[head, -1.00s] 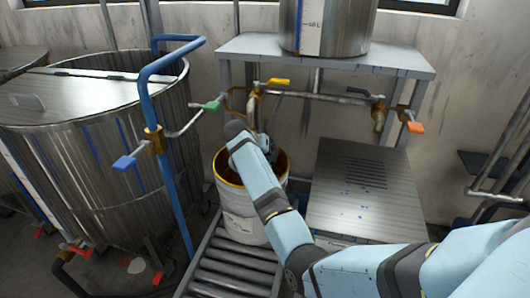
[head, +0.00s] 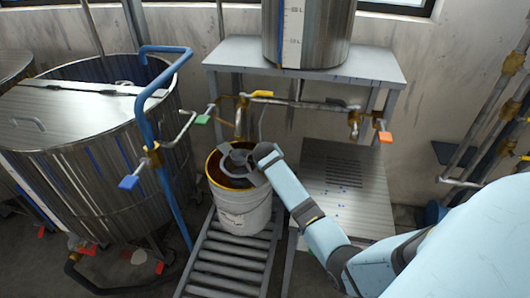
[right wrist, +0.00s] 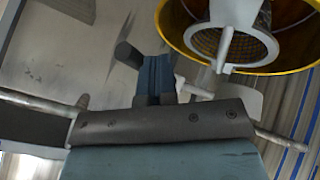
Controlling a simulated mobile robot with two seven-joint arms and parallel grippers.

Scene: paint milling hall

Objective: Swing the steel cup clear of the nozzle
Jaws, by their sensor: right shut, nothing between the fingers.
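In the head view a grey ring-like piece (head: 256,180) shows in the mouth of the white bucket (head: 243,215). In the right wrist view a pale, round cup-like piece (right wrist: 268,42) with a mesh-like inside and a short handle lies within the bucket's yellow rim. I cannot tell for certain that this is the steel cup. A tap with a yellow handle (head: 262,93) is above and behind the bucket; its outlet is hard to make out. My right gripper (right wrist: 157,75) is shut and empty, apart from the cup-like piece. My left gripper is out of view.
The bucket stands on a roller track (head: 225,262). A steel tank (head: 90,165) with a blue pipe (head: 150,110) stands left. A grey stand (head: 310,65) carries a steel vessel (head: 310,30) behind. A slatted steel top (head: 345,200) lies right of the bucket.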

